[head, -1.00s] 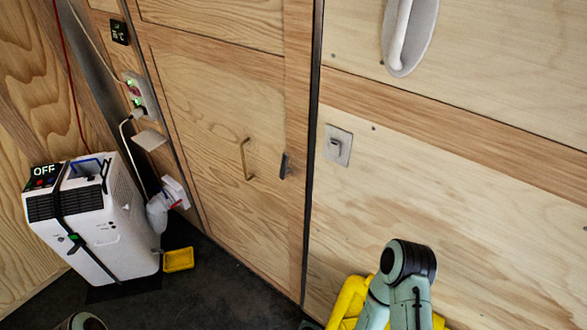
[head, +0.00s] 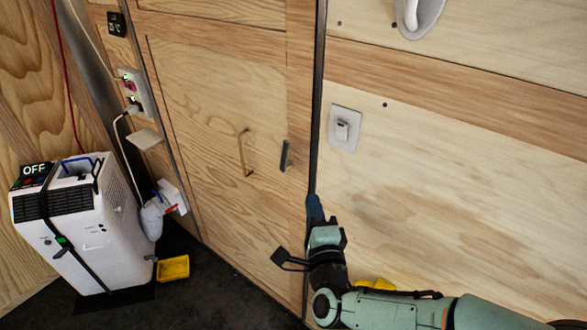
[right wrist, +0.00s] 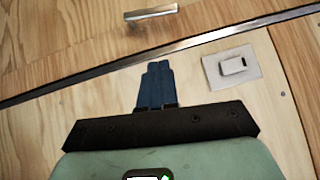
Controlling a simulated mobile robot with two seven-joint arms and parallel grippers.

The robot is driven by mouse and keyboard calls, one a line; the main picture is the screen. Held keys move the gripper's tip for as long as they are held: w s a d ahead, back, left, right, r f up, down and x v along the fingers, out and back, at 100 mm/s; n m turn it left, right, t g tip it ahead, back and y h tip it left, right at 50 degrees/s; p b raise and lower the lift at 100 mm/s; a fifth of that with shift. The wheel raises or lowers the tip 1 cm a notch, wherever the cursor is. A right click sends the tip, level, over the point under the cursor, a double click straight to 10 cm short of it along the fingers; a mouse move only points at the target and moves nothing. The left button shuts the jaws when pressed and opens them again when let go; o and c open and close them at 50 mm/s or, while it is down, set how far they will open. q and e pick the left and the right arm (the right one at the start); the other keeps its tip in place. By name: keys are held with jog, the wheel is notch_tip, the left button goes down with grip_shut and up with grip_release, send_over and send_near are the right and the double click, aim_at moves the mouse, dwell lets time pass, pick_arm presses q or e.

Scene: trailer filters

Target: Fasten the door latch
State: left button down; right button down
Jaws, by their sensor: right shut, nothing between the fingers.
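The door (head: 220,115) is a light wood panel and looks shut against the wooden wall. Its latch is a small dark lever (head: 285,155) near the door's right edge, standing roughly upright along the dark seam. In the right wrist view the lever (right wrist: 150,13) looks like a short metal bar beyond the seam. A square metal plate with a small catch (head: 344,129) sits on the wall right of the seam; it also shows in the right wrist view (right wrist: 231,67). My right gripper (head: 314,207) is shut and empty, below lever and plate, fingers by the seam (right wrist: 158,85). My left gripper is out of view.
A brass door handle (head: 243,153) is left of the lever. A white appliance (head: 85,225) reading OFF and a yellow tray (head: 173,269) stand on the dark floor at left. A white wall handle (head: 412,14) is at upper right. The wall around the plate is clear.

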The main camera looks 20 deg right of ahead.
jog(key=shift+s+r+m, duration=0.1)
jog(key=shift+r+m, duration=0.2)
jog(key=shift+r, duration=0.25)
jog(key=shift+d, duration=0.1)
jog(key=w+a+r+p, duration=0.1)
jog(key=w+p, duration=0.2)
jog(key=w, duration=1)
jog(key=shift+r, duration=0.4)
jog(key=shift+r, duration=0.1)
